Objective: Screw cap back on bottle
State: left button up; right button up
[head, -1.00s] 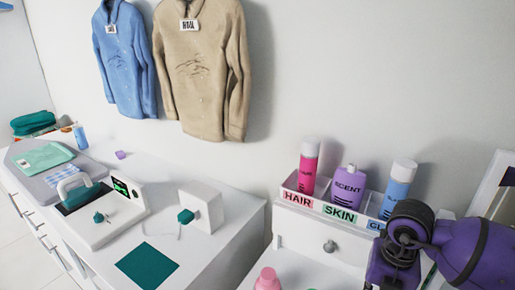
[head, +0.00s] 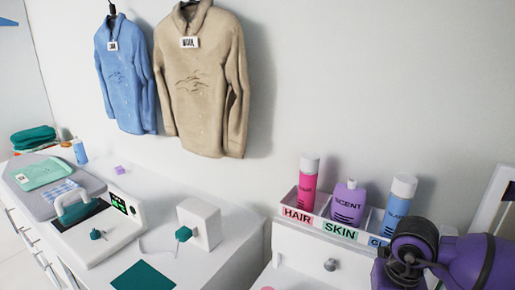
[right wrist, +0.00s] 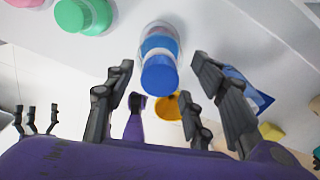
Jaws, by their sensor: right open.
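In the right wrist view, a pale bottle (right wrist: 158,35) with a blue band has a blue cap (right wrist: 159,74) at its near end. I cannot tell whether the cap is loose or tight. My right gripper (right wrist: 161,62) is open, with one dark finger on each side of the bottle and visible gaps between. In the head view only my purple right arm (head: 465,262) shows at the lower right; its fingers are out of frame. Dark finger-like parts (right wrist: 36,120) at the left of the right wrist view may be my left gripper; their state is unclear.
A green-capped bottle (right wrist: 84,16) stands beside the blue-capped one. An orange round thing (right wrist: 168,106) lies beyond the fingers. A labelled rack (head: 330,236) holds a pink bottle (head: 307,185), a purple bottle (head: 348,203) and a blue bottle (head: 395,212). Shirts hang on the wall.

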jog(key=n, duration=0.2)
jog(key=shift+f+n+b, duration=0.2)
jog(key=shift+n+b, duration=0.1)
jog(key=n+b, duration=0.1)
jog(key=n, duration=0.2)
jog(key=n+b, duration=0.1)
jog(key=n, duration=0.3)
jog(key=n+b, duration=0.1)
jog(key=n, duration=0.2)
jog(key=shift+n+b, duration=0.6)
jog(key=shift+n, duration=0.4)
jog(key=shift+r+n, duration=0.1)
jog(key=shift+n, duration=0.2)
jog(key=shift+r, duration=0.1)
pick_arm(q)
jog(key=s+f+g, duration=0.1)
jog(key=s+f, duration=0.4)
jog(key=f, duration=0.3)
jog(key=shift+s+f, duration=0.1)
